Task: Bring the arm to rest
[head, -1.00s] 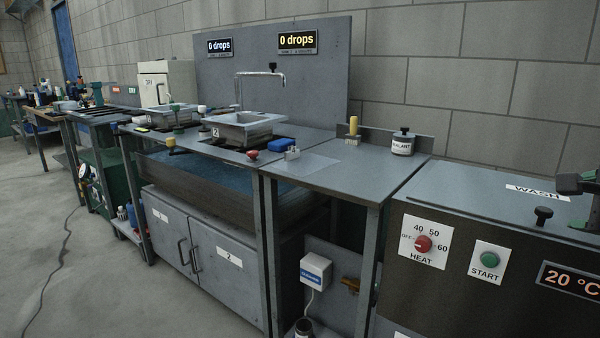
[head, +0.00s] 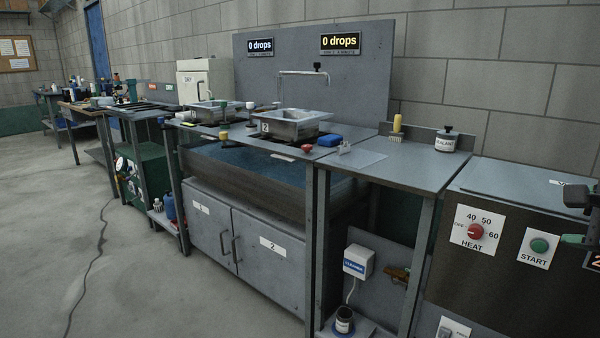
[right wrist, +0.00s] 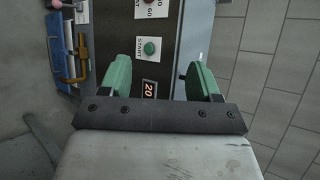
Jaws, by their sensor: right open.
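My right gripper (right wrist: 159,80) shows in the right wrist view with its two green fingers wide apart and nothing between them. Beyond the fingers is the front panel of the wash unit, with its green START button (right wrist: 150,47) and lit temperature display (right wrist: 149,89). In the head view only part of the right gripper (head: 580,218) shows at the right edge, in front of the wash unit (head: 490,260). My left gripper does not show.
A bench with a sink (head: 292,124) stands at the middle. A side table (head: 400,170) holds a sealant jar (head: 446,141) and a yellow-topped item (head: 397,124). A cable (head: 95,250) lies on the floor at left, where the floor is otherwise open.

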